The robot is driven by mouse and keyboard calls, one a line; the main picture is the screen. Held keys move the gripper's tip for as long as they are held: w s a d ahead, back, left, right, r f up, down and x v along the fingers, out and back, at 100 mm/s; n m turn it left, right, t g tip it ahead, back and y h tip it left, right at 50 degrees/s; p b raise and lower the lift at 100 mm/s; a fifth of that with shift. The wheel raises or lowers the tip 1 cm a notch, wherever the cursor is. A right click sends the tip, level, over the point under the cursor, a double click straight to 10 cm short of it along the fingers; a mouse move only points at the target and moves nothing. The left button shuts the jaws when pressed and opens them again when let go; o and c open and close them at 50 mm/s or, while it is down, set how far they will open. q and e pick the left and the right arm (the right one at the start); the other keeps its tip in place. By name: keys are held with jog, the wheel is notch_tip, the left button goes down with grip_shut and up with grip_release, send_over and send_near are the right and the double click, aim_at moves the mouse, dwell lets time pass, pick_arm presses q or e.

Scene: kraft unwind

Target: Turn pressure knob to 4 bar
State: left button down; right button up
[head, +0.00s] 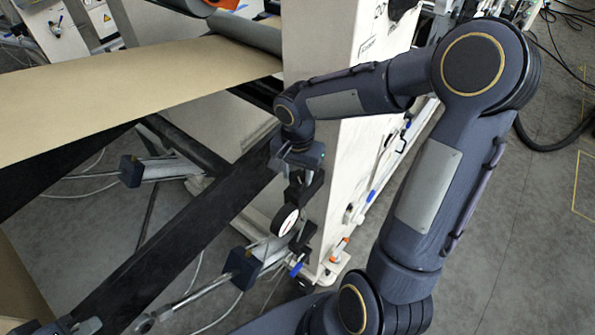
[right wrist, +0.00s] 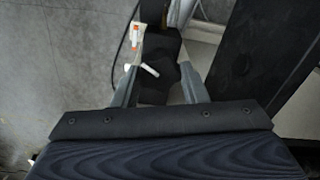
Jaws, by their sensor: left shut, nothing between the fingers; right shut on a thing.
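The black pressure knob (right wrist: 158,85) is between the two grey fingers of my right gripper (right wrist: 160,88) in the right wrist view. The fingers are shut on its sides. In the head view my right gripper (head: 299,174) reaches down onto the dark regulator. A round white-faced gauge (head: 286,220) sits just below the gripper. Its needle is visible, but the scale is too small to read. A dark piece with a grey tip at the bottom left edge appears to be my left gripper (head: 84,325), shut and empty, mostly cut off by the frame.
A white machine frame (head: 335,45) stands behind my right arm. A brown paper web (head: 130,85) crosses the upper left above a dark diagonal beam (head: 190,235). A blue lever (head: 296,268) is below the gauge. Grey floor (head: 530,220) is open to the right.

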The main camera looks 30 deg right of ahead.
jog(key=shift+f+m+b, duration=0.15)
jog(key=shift+m+b, duration=0.35)
jog(key=shift+b, duration=0.3)
jog(key=shift+m+b, duration=1.1)
jog(key=shift+b, duration=0.05)
jog(key=m+b, duration=0.2)
jog(key=m, duration=0.1)
jog(key=shift+m, duration=0.4)
jog(key=m+b, duration=0.1)
jog(key=m, duration=0.1)
jog(key=shift+m, duration=0.3)
jog(key=m, duration=0.2)
jog(key=shift+m+b, duration=0.3)
jog(key=shift+m, duration=0.1)
jog(key=m, duration=0.5)
jog(key=shift+r, duration=0.2)
jog(key=shift+m, duration=0.3)
jog(key=o, duration=1)
